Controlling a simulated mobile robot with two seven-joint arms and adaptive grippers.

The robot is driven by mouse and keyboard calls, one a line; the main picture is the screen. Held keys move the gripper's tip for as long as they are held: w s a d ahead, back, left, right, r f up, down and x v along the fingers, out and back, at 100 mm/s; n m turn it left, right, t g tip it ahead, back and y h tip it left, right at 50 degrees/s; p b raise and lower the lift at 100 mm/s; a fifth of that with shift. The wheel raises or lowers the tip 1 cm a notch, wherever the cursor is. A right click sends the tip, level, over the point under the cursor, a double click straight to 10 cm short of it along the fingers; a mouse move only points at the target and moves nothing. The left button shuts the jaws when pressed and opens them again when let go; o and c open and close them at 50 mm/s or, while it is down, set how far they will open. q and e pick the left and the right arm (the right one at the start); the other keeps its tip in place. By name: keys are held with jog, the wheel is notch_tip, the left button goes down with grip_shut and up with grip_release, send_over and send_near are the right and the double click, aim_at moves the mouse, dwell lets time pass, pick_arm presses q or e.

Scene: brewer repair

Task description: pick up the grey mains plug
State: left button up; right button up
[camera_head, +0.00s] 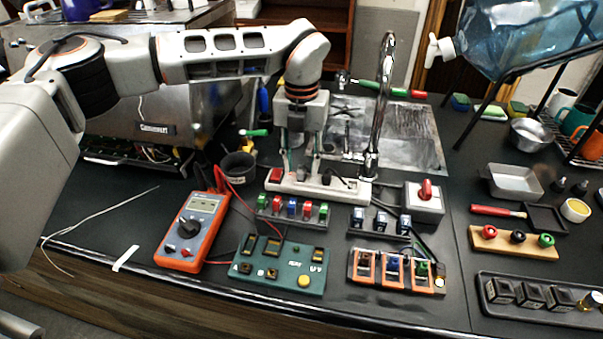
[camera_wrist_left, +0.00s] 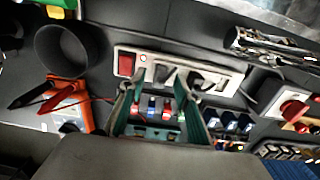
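A white power strip (camera_head: 355,194) with a red switch lies on the dark bench. The grey mains plug (camera_head: 302,174) sits in the strip beside the red switch; a black plug (camera_head: 335,178) is to its right. My left gripper (camera_head: 301,162) points down over the strip, its fingers apart around or just above the grey plug; contact cannot be told. In the left wrist view the plug (camera_wrist_left: 164,75) shows between the tips of the open left gripper (camera_wrist_left: 158,80), with the black plug (camera_wrist_left: 202,79) right of them. My right gripper is not in view.
In front are a row of coloured parts (camera_head: 292,207), a green board (camera_head: 280,268) and an orange multimeter (camera_head: 190,232). A black cup (camera_head: 238,167) stands left of the strip, a red-knobbed grey box (camera_head: 424,202) right. The tall tap (camera_head: 381,110) rises close behind.

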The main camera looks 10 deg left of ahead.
pick_arm(q)
jog(key=shift+f, duration=0.7)
grip_shut()
jog(key=shift+r, duration=0.15)
